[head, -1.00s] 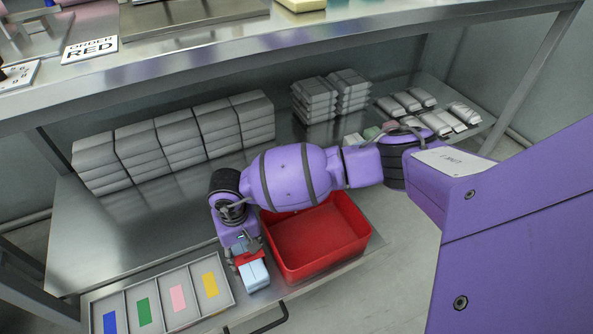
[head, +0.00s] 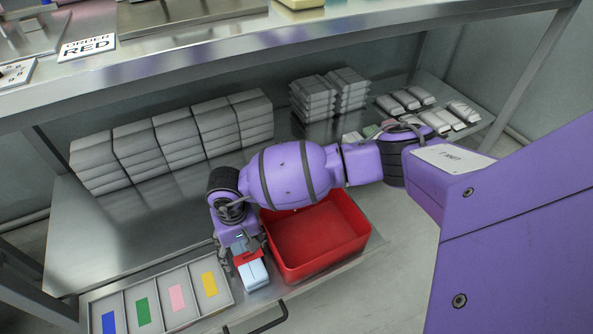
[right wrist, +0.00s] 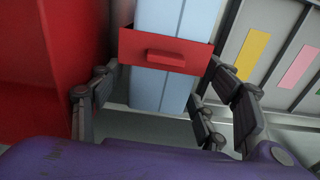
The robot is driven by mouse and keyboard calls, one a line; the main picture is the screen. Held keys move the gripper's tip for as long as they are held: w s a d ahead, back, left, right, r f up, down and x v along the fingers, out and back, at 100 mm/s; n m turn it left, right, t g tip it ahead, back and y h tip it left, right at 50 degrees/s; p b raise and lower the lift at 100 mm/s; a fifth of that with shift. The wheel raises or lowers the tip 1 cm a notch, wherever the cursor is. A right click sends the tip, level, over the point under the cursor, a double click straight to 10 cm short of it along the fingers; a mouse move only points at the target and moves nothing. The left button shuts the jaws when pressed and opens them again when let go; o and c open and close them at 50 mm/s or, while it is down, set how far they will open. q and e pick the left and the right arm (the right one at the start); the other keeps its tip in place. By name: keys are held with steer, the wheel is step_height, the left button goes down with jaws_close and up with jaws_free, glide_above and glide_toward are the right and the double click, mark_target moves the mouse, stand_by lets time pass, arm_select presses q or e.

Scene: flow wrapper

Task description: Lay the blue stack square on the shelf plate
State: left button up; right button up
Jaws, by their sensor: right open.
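The blue stack (head: 255,273) is a light-blue block with a red band around it. It lies on the steel shelf plate (head: 120,235), near the front edge, between the red bin and the colour-marked tray. In the right wrist view the blue stack (right wrist: 174,92) shows its red band (right wrist: 165,52) with a small raised tab. My right gripper (head: 243,254) is over the rear end of the stack. Its fingers (right wrist: 160,88) are spread on both sides of the stack, with gaps showing. The gripper partly hides the stack in the head view. My left gripper is out of view.
The red bin (head: 362,236) stands close to the right of the stack. A tray (head: 163,318) with blue, green, pink and yellow marks is close to its left. Grey stacks (head: 180,140) line the back. The upper shelf (head: 300,45) overhangs. Plate left of my arm is clear.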

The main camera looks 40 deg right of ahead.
step_height(320, 180, up, 12)
steer(key=shift+w+f, duration=0.15)
stand_by(0.7)
